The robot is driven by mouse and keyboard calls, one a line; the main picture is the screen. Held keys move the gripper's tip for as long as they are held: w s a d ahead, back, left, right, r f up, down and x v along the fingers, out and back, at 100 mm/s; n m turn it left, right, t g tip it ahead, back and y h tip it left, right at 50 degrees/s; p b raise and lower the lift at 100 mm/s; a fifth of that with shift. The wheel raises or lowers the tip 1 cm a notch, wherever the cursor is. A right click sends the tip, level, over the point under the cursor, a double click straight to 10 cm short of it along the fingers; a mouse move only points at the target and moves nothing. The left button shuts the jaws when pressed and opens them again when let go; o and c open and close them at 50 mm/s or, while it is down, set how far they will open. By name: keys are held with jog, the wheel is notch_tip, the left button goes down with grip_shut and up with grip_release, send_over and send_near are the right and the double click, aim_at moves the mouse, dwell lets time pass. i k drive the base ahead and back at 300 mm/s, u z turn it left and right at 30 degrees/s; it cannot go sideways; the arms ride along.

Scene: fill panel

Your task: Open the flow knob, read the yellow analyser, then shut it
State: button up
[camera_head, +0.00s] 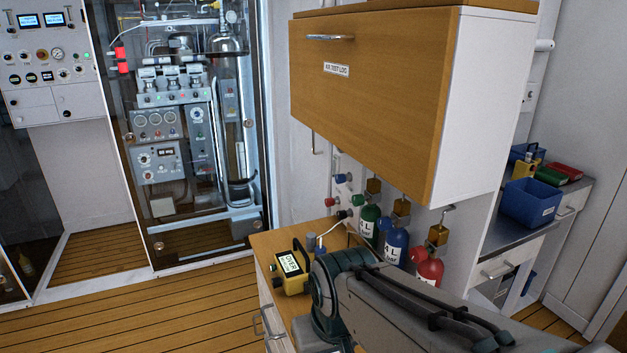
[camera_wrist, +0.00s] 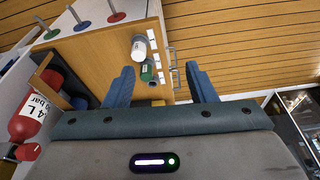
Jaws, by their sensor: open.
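The yellow analyser (camera_head: 291,274) stands on the wooden counter in the head view, with its pale screen facing forward; its dark text is too small to read surely. Small blue (camera_head: 341,178), red (camera_head: 330,202) and black (camera_head: 342,215) knobs sit on the wall fittings behind it; I cannot tell which is the flow knob or how it is turned. In the wrist view my gripper (camera_wrist: 162,85) is open, its blue fingers apart with nothing between them. My arm hides part of the counter.
Green (camera_head: 369,222), blue (camera_head: 396,246) and red (camera_head: 429,268) gas bottles stand right of the analyser, under a wooden cabinet (camera_head: 375,90). A blue bin (camera_head: 530,203) sits on the right counter. A glass-fronted equipment cabinet stands at the back left. The plank floor (camera_head: 150,315) is clear.

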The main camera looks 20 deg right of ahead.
aim_at(340, 178)
jog(key=k, duration=1.3)
jog(key=u, duration=0.75)
jog(key=i, duration=0.6)
jog(key=u, duration=0.75)
jog(key=i, duration=0.65)
jog(key=z, duration=0.7)
jog(key=i, duration=0.6)
jog(key=z, duration=0.9)
jog(key=i, duration=0.5)
jog(key=u, duration=0.1)
